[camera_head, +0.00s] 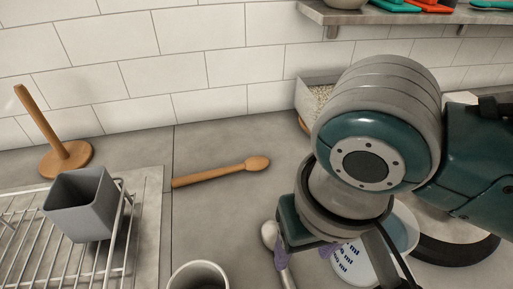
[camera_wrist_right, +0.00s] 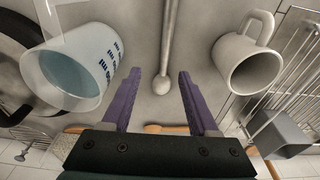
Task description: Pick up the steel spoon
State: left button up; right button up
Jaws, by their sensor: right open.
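The steel spoon (camera_head: 268,234) lies on the grey counter in the head view, its bowl at the back and its handle running toward the front edge. My right gripper (camera_head: 305,254) is above the counter beside it, partly hidden by my wrist. In the right wrist view the steel spoon (camera_wrist_right: 163,83) shows between the two purple fingers of my right gripper (camera_wrist_right: 160,74), with its handle running up the picture. The fingers are spread and empty. I cannot tell their exact height above the spoon. My left gripper is not in view.
A measuring cup (camera_wrist_right: 75,68) stands on one side of the spoon and a pale mug (camera_wrist_right: 246,60) on the other. A wooden spoon (camera_head: 220,173) lies behind. A wire rack (camera_head: 110,250) with a grey holder (camera_head: 78,208) is at left. A wooden stand (camera_head: 66,158) is behind it.

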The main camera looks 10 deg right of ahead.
aim_at(288, 279)
jog(key=f, duration=0.3)
jog(key=shift+s+a+f, duration=0.2)
jog(key=shift+f, duration=0.15)
jog(key=f, duration=0.1)
jog(key=f+b, duration=0.1)
jog(key=f, duration=0.3)
jog(key=shift+w+a+f+b, duration=0.2)
jog(key=shift+w+a+b, duration=0.1)
jog(key=shift+b, duration=0.05)
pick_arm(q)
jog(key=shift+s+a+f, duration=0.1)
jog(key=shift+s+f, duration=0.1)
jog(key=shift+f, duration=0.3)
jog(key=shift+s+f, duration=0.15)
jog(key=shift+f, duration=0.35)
pick_arm(e)
grip_shut()
